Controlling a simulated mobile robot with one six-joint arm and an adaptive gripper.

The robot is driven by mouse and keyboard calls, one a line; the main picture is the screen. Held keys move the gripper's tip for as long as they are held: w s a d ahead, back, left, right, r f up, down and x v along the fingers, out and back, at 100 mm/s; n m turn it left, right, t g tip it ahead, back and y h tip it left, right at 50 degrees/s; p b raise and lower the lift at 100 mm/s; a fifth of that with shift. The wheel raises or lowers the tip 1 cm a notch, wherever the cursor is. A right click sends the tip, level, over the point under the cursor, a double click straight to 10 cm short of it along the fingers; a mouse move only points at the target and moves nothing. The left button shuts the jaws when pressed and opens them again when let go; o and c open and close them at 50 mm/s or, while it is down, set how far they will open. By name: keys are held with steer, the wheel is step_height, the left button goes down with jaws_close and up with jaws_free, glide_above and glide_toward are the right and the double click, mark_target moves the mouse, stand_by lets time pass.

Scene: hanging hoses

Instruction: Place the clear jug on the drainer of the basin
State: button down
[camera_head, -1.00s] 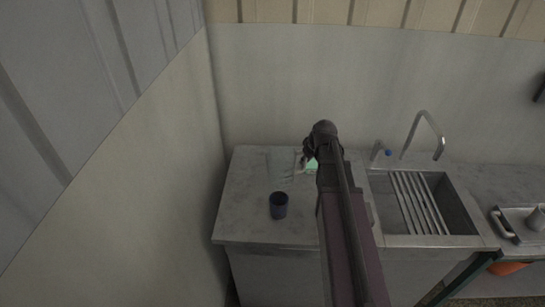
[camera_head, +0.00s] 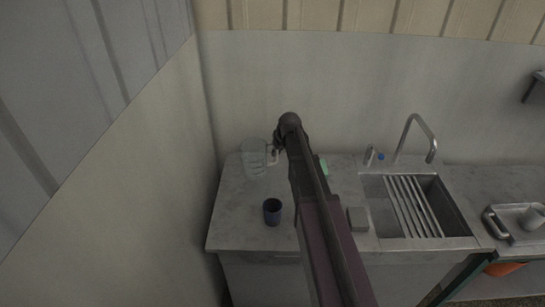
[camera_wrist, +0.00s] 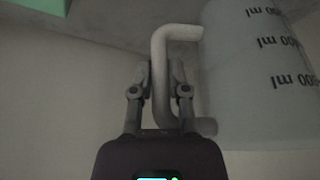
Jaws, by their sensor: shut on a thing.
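The clear jug (camera_head: 254,158) stands at the back left of the counter in the head view, its handle toward my arm. In the wrist view the jug (camera_wrist: 265,75) fills the right side, with dark ml markings. My gripper (camera_wrist: 160,72) is shut on the jug's handle, one finger on each side of it. In the head view my gripper (camera_head: 277,148) is largely hidden by my own arm. I cannot tell whether the jug touches the counter.
A grey block (camera_head: 357,218) lies left of the basin, and a green item (camera_head: 323,166) shows behind my arm. A faucet (camera_head: 412,130) rises behind the basin. A tray (camera_head: 497,228) with a pale mug is at the far right.

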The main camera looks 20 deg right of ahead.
steer(key=shift+w+a+b+x, duration=0.1)
steer(key=shift+w+b+x, duration=0.1)
steer(key=shift+b+x, duration=0.85)
steer(key=shift+w+a+b+x, duration=0.15)
steer(key=shift+b+x, duration=0.7)
steer(key=shift+x, duration=0.35)
steer(key=c, duration=0.6)
jaws_free()
steer(key=shift+r, duration=0.2)
steer(key=p+v, duration=1.1)
steer(key=v, duration=0.1)
